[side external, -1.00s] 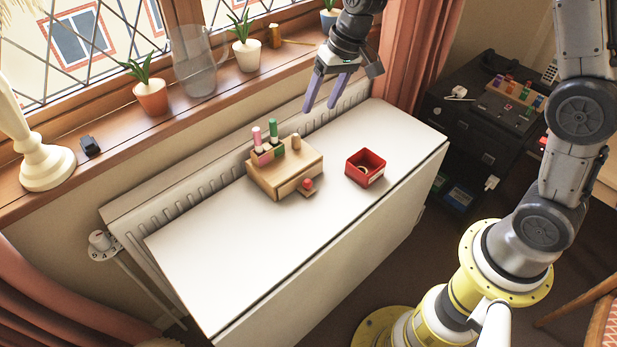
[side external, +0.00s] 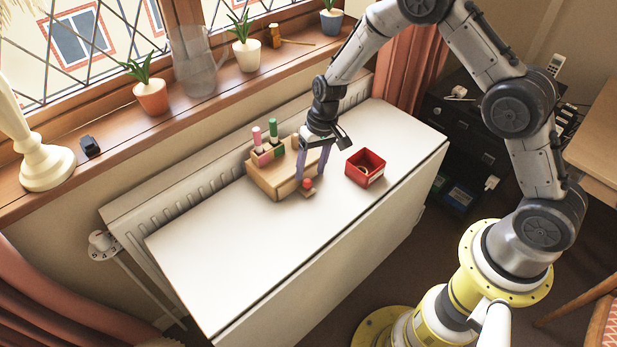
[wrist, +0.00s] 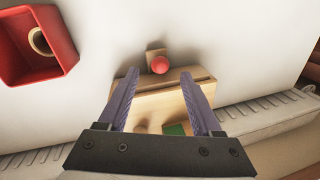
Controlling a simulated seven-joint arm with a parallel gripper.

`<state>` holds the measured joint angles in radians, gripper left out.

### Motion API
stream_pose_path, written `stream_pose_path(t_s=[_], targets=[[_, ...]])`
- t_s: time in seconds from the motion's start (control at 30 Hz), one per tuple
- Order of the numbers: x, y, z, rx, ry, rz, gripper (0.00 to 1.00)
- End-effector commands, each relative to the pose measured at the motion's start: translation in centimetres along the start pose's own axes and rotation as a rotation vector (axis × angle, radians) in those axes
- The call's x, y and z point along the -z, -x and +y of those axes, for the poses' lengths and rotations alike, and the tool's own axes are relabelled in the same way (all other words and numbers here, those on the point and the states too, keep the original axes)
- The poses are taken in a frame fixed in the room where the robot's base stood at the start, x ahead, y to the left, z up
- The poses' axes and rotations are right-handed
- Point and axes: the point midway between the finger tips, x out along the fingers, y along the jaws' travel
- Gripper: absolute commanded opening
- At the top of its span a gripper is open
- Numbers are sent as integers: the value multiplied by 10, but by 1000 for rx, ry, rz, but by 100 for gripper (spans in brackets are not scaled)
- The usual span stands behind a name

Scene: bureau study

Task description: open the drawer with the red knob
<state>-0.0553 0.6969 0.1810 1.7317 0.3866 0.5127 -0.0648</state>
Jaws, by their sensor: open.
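The red knob (side external: 307,184) is on the front of a small wooden desk organizer (side external: 268,183) on the white table. In the wrist view the red knob (wrist: 160,65) lies just beyond my fingertips, roughly centred between them, on a small wooden piece that juts out from the organizer's front. My gripper (side external: 312,178) is open, pointing down over the organizer's right end. In the wrist view its two purple fingers (wrist: 160,78) straddle the wooden body, with nothing held. I cannot tell whether the fingertips touch the wood.
A red open box (side external: 366,168) with a ring-like item inside stands right of the organizer. Pink and green markers (side external: 265,139) stand upright in the organizer. The table's (side external: 240,262) front left is clear. A radiator and windowsill with potted plants run behind.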

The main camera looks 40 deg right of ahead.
Motion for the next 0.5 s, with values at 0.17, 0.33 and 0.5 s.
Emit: stream_pose_path(t_s=[0.17,0.33,0.5], targets=[[0,-26,0,0,0,-1,66],[0,-36,0,0,2,0,66],[0,-38,0,0,1,1,66]])
